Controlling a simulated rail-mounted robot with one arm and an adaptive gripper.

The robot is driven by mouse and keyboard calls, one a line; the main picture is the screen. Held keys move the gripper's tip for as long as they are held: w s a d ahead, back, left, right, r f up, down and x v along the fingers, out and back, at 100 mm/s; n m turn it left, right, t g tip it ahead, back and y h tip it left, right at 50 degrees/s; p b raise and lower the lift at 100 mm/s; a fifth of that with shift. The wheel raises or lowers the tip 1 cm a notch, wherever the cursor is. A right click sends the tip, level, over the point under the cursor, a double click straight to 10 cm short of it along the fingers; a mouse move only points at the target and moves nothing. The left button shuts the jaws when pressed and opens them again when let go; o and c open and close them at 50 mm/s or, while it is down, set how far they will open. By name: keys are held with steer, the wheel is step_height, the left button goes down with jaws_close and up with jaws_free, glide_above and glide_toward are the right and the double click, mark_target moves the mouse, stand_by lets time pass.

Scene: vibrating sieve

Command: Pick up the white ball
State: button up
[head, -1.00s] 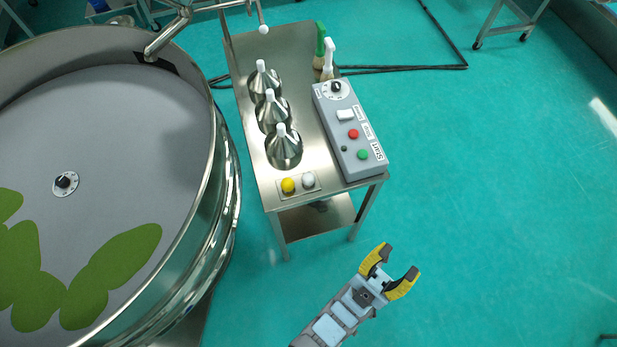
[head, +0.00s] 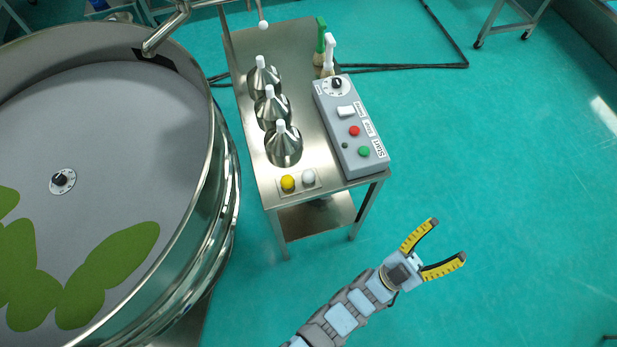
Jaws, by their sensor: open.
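The white ball (head: 308,177) sits in a small holder at the near end of the steel cart (head: 246,114). A yellow ball (head: 288,182) sits close beside it on the left, in the same holder. My gripper (head: 450,240) is open and empty, with its yellow-lined fingers spread. It is to the right of and nearer than the cart, apart from the balls, with the green floor behind it.
A grey control box (head: 350,125) with knob and buttons stands right of the balls. Several steel cones with white tips (head: 283,148) stand behind them. The large round sieve (head: 222,190) fills the left. Two spray bottles (head: 329,55) stand farther back.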

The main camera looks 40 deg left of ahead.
steer(key=w+d+f+n+g+y+b, duration=0.1)
steer(key=w+d+f+g+y+b, duration=0.15)
steer(key=w+f+g, duration=0.65)
steer(key=w+a+f+n+g+y+b, duration=0.1)
steer(key=w+a+f+n+y+b, duration=0.15)
steer(key=w+f, duration=0.4)
steer(key=w+a+f+n+g+y+b, duration=0.1)
steer(key=w+a+f+y+b, duration=0.2)
steer(key=f, duration=0.6)
steer(key=n+g+y+b, duration=0.6)
steer(key=n+g+y, duration=0.5)
steer(key=n+g, duration=0.45)
glide_toward(311, 176)
steer(key=d+f+v, duration=0.1)
steer(key=v, duration=0.4)
steer(key=shift+n+t, duration=0.25)
steer(key=shift+n, duration=0.15)
steer(key=x, duration=0.8)
steer(key=b+x, duration=0.1)
steer(key=x, duration=0.2)
steer(key=shift+s+a+r, duration=0.15)
steer(key=shift+a, duration=0.4)
steer(key=shift+r+p+x, duration=0.2)
steer(key=shift+p+x, duration=0.35)
steer(key=shift+x, duration=2.2)
steer(key=shift+s, duration=0.2)
